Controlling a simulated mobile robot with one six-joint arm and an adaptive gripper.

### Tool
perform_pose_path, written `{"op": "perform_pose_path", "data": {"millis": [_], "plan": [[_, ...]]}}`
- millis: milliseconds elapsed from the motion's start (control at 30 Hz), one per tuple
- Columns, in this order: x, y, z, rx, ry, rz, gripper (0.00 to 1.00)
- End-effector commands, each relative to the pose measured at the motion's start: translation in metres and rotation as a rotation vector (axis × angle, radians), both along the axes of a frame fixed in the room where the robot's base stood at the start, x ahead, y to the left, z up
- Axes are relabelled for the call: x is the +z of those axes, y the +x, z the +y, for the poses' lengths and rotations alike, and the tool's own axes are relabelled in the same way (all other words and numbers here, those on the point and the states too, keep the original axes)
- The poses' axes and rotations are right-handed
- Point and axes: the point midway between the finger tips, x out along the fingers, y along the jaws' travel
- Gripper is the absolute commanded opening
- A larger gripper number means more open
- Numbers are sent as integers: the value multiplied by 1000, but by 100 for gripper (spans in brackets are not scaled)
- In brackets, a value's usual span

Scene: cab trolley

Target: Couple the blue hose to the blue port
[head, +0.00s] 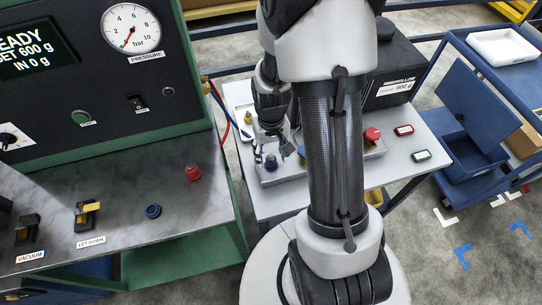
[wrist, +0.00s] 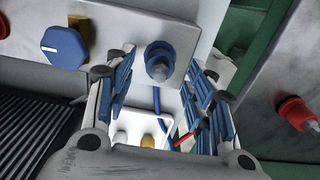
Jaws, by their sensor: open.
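My gripper (head: 275,150) is open and empty above a grey block on the trolley. In the wrist view, its blue-padded fingers (wrist: 160,75) stand left and right of a blue fitting with a metal tip (wrist: 160,60), apart from it. The fitting also shows on the block in the head view (head: 270,162). A thin blue hose (head: 218,100) hangs beside the machine; part of it shows in the wrist view (wrist: 157,100). Another blue round fitting (head: 152,210) sits on the metal bench, near a red fitting (head: 193,172).
A white tray (wrist: 127,122) with brass-coloured parts lies by the block. The block carries a blue hexagonal knob (wrist: 65,47) and a red knob (head: 372,135). A black case (head: 398,75) stands at the trolley's back. The bench has yellow-handled valves (head: 90,208).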

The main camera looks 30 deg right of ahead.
Motion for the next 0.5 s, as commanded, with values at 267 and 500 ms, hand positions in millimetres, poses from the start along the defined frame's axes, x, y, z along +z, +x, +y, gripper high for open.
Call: {"op": "perform_pose_path", "data": {"millis": [267,500], "plan": [[62,2,-1,0,-2,-7,50],[90,1,0,0,-1,-2,50]]}}
